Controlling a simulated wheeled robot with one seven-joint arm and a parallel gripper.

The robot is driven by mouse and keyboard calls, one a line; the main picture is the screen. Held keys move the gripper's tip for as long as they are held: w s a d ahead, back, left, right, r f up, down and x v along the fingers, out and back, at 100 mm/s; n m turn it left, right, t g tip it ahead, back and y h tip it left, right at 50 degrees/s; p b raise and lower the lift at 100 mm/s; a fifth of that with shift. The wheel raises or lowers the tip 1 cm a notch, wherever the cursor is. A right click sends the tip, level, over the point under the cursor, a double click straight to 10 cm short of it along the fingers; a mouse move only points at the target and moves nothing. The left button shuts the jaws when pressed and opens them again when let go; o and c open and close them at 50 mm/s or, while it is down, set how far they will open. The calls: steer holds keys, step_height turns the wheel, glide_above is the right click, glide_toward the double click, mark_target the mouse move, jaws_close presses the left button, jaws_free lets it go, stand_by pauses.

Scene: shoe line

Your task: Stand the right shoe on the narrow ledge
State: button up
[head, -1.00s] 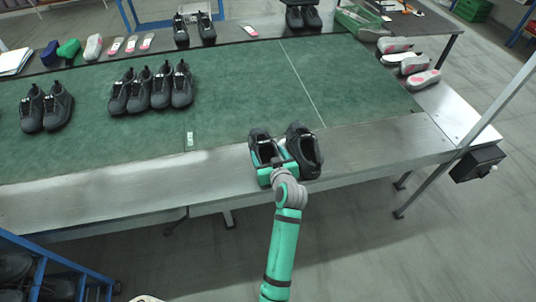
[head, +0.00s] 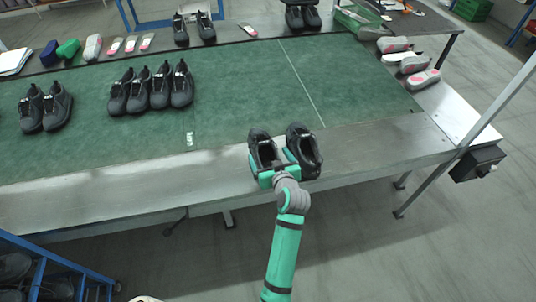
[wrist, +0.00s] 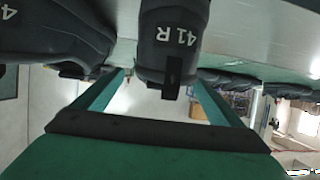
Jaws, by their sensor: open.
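The right shoe, black and marked "41 R" in the wrist view (wrist: 170,48), stands upright on the metal ledge (head: 375,150) along the bench's near edge. In the head view it is the left one of two shoes there (head: 262,148). Its mate (head: 305,150) stands just to its right, and shows at the left edge of the wrist view (wrist: 50,35). My gripper (head: 272,168) is open at the heel of the right shoe. One finger is on each side of the heel, and the near one lies between the two shoes. Finger contact cannot be told.
A green mat (head: 240,100) covers the bench behind the ledge. Several black shoes (head: 150,88) stand on it at the left. The ledge is clear on both sides of the pair. A grey post (head: 500,100) rises at the right.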

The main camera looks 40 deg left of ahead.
steer(key=v, duration=1)
steer(key=s+d+f+m+t+h, duration=0.2)
steer(key=s+d+f+m+h, duration=0.25)
steer(key=d, duration=0.45)
steer(key=s+d+f+m+t+h, duration=0.25)
steer(key=s+d+f, duration=0.4)
steer(key=d, duration=0.35)
steer(key=s+d+r+m+t+h, duration=0.1)
steer(key=s+d+r, duration=0.3)
steer(key=s, duration=0.6)
steer(key=s+d+r+m+t+h, duration=0.1)
steer(key=s+d+r, duration=0.3)
steer(key=s, duration=0.6)
steer(key=shift+d+m+t+h, duration=0.35)
steer(key=shift+d+m+h, duration=0.35)
steer(key=shift+h, duration=0.1)
